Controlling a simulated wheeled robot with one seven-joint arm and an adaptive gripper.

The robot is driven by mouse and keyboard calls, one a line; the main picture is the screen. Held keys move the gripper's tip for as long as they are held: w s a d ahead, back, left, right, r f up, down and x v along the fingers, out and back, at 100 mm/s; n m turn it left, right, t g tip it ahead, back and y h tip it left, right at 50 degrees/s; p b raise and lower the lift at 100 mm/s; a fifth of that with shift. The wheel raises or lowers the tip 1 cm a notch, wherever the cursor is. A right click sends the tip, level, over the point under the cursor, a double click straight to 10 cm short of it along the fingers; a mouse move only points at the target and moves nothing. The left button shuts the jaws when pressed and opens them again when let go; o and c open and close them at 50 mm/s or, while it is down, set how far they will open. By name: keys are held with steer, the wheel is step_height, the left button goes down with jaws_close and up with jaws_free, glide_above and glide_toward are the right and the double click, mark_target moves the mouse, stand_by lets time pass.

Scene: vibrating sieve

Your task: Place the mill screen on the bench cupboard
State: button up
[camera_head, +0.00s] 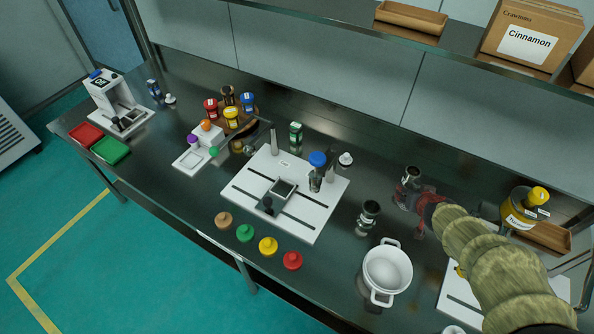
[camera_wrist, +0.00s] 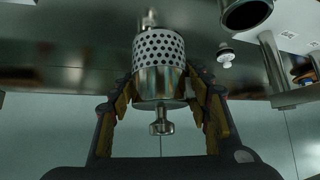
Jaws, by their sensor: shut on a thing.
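The mill screen (camera_wrist: 160,52) is a metal cylinder with a band of round holes and a knob on one end. It sits between the fingers of my gripper (camera_wrist: 162,88) in the wrist view, and they are shut on its smooth part. In the head view my gripper (camera_head: 423,208) is over the right part of the dark bench top (camera_head: 330,262), near the back wall. A dark-topped metal cylinder (camera_head: 411,175) shows at its fingertips there. I cannot tell whether the mill screen touches the bench. No separate cupboard can be made out.
A white sieve base (camera_head: 286,200) is further left. A shelf with a cinnamon box (camera_head: 528,42) overhangs the back.

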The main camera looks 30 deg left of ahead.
steer(key=s+a+r+n+g+y, duration=0.1)
steer(key=a+r+n+g+y, duration=0.2)
steer(key=a+n, duration=0.3)
steer(key=s+a+r+n+g+y+b, duration=0.1)
steer(key=a+n, duration=0.4)
steer(key=a, duration=0.5)
step_height(320, 180, up, 3)
steer(key=s+g+y, duration=0.1)
steer(key=g+y, duration=0.1)
steer(key=shift+a+f+n+y, duration=0.15)
steer(key=shift+a+n+y, duration=0.15)
steer(key=shift+a+n, duration=0.1)
step_height(320, 180, down, 18)
steer(key=b, duration=0.3)
steer(key=shift+s+b, duration=0.1)
steer(key=shift+b, duration=0.25)
steer(key=shift+f+b, duration=0.15)
steer(key=shift+b, duration=0.2)
steer(key=o, duration=1.4)
steer(key=shift+o, duration=0.2)
